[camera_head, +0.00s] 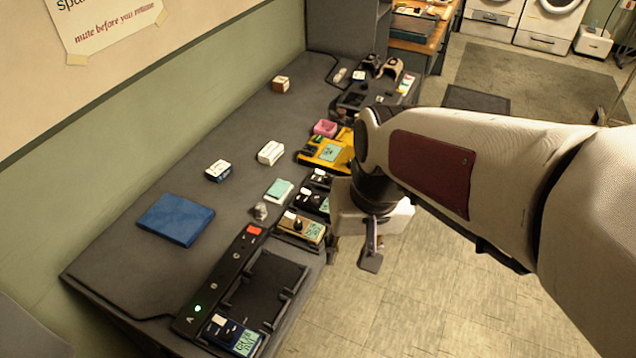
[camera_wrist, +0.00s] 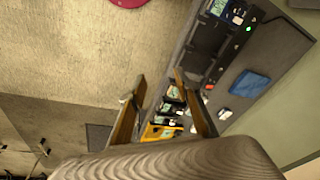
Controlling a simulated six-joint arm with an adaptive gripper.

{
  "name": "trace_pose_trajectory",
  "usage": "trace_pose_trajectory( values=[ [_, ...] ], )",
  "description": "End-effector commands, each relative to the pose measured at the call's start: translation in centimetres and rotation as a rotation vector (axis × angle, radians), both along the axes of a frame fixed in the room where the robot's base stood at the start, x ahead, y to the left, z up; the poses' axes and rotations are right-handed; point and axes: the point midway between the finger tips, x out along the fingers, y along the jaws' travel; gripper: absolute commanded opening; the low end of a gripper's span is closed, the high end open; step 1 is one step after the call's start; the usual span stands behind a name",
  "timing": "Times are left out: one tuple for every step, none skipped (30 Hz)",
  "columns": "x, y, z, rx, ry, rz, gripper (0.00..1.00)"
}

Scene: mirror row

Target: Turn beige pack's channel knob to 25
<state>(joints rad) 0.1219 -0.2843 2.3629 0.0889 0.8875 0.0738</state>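The beige pack (camera_head: 311,232) lies in the charger row near the desk's front edge in the head view. It has a teal screen and dark controls on its face; the channel reading is too small to make out. My gripper (camera_head: 352,256) hangs beyond the front edge, to the right of the beige pack and apart from it. In the wrist view my gripper (camera_wrist: 159,75) has its two fingers spread with nothing between the tips. The packs show small there, partly behind the right finger, and I cannot tell the beige one for certain.
A black pack (camera_head: 308,199) and a yellow pack (camera_head: 333,151) stand farther along the row. A blue pack (camera_head: 233,335) sits at the near end, beside an empty dark bay (camera_head: 268,285). A blue book (camera_head: 176,219) and small boxes lie on the grey desk (camera_head: 120,262).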

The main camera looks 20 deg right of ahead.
Motion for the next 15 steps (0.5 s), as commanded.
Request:
trace_pose_trajectory(
  values=[
    [-0.18, 0.03, 0.11, -0.004, -0.005, 0.007, 0.33],
    [-0.26, 0.05, 0.16, -0.006, -0.007, 0.012, 0.33],
    [-0.35, 0.04, 0.21, -0.007, -0.009, 0.017, 0.33],
    [-0.4, 0.06, 0.23, -0.009, -0.01, 0.019, 0.33],
    [-0.46, 0.06, 0.24, -0.01, -0.011, 0.021, 0.33],
    [-0.5, 0.06, 0.27, -0.011, -0.012, 0.024, 0.33],
    [-0.53, 0.06, 0.28, -0.012, -0.012, 0.026, 0.33],
    [-0.54, 0.05, 0.29, -0.012, -0.012, 0.027, 0.33],
    [-0.56, 0.06, 0.3, -0.013, -0.013, 0.027, 0.33],
    [-0.56, 0.06, 0.3, -0.013, -0.013, 0.027, 0.33],
    [-0.56, 0.05, 0.29, -0.013, -0.013, 0.027, 0.33],
    [-0.56, 0.05, 0.29, -0.013, -0.013, 0.027, 0.33],
    [-0.55, 0.04, 0.3, -0.013, -0.013, 0.027, 0.33],
    [-0.55, 0.04, 0.3, -0.013, -0.013, 0.027, 0.33],
    [-0.55, 0.04, 0.3, -0.013, -0.013, 0.027, 0.33]
  ],
)
